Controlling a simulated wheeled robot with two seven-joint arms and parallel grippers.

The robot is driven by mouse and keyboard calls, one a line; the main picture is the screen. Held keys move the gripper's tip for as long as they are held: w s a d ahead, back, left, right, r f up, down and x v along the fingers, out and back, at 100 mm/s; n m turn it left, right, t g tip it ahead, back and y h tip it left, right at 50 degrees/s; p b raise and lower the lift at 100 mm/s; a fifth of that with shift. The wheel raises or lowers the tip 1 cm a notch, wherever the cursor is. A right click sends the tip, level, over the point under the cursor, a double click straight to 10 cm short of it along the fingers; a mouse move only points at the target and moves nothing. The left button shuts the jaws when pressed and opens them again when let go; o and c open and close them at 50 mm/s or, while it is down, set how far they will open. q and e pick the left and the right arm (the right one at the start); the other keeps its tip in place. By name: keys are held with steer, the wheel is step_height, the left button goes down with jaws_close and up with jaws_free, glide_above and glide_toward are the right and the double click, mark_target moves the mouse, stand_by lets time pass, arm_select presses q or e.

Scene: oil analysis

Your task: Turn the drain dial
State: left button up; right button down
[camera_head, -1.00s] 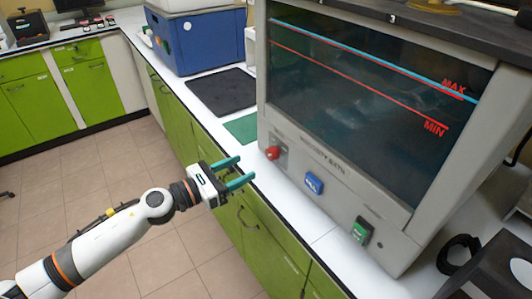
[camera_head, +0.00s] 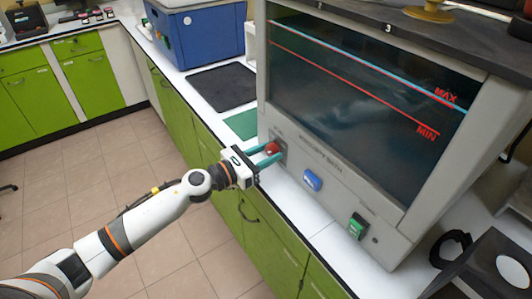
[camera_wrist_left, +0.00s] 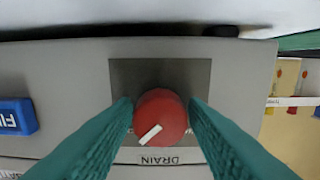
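The red drain dial (camera_head: 272,149) is on the lower left front of the grey bath unit. In the left wrist view the dial (camera_wrist_left: 161,115) sits on a dark square plate above the label DRAIN, its white mark pointing to the lower left. My left gripper (camera_head: 279,150) has its two teal fingers on either side of the dial, shut on it; in the left wrist view the fingers (camera_wrist_left: 160,112) meet the dial's left and right edges. Part of the dial is hidden behind the fingers in the head view. My right gripper is not in view.
A blue FILL switch (camera_head: 312,180) and a green switch (camera_head: 357,226) are to the right of the dial on the grey unit (camera_head: 335,195). A green mat (camera_head: 241,124) and a dark mat (camera_head: 222,87) lie on the white counter.

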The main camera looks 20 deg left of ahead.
arm_select(q)
steer(key=c, duration=0.6)
steer(key=shift+o, duration=0.2)
steer(key=shift+n, duration=0.3)
steer(key=n+p, duration=0.1)
steer(key=n, duration=0.2)
steer(key=shift+r+n+p, duration=0.1)
steer(key=shift+n+p, duration=0.2)
steer(key=n+p, duration=0.1)
steer(key=n, duration=0.2)
steer(key=shift+n, duration=0.4)
steer(key=n+p, duration=0.2)
steer(key=n, duration=0.3)
steer(key=shift+r+p, duration=0.1)
steer(key=shift+p, duration=0.3)
steer(key=shift+n+p, duration=0.95)
steer(key=shift+n, duration=1.45)
